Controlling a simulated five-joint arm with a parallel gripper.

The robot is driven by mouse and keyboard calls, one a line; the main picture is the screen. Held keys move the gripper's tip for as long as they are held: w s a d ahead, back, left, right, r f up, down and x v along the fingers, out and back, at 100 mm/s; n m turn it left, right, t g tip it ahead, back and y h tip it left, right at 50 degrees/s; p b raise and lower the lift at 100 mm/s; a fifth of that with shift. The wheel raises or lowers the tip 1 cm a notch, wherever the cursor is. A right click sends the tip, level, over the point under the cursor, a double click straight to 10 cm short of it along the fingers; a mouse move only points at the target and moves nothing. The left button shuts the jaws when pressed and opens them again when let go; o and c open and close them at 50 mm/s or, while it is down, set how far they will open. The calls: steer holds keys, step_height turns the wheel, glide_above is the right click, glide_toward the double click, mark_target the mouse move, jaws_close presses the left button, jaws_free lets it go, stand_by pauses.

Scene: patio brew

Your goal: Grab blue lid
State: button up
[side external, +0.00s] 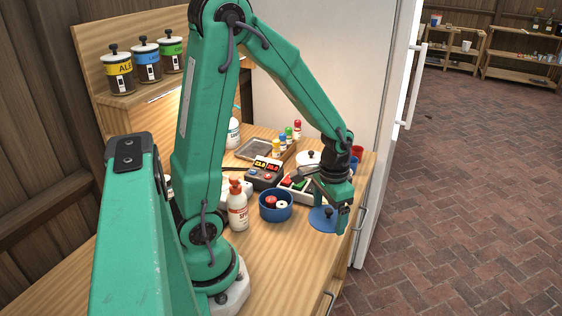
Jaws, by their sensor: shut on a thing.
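The blue lid (318,221) is a flat blue disc at the right front of the wooden bench. My gripper (336,213) is at the end of the green arm, pointing down over the lid, and is shut on it by the dark knob. Part of the lid is hidden behind my gripper. I cannot tell whether the lid touches the bench or is a little above it.
A button box (294,188) and a display unit (266,172) stand behind. The bench edge is close on the right.

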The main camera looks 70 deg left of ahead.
steer(key=s+d+r, duration=0.2)
steer(key=d+r, duration=0.2)
steer(key=d, duration=0.3)
steer(key=shift+d+r, duration=0.2)
steer(key=shift+r, duration=0.1)
steer(key=shift+a, duration=0.1)
stand_by(0.3)
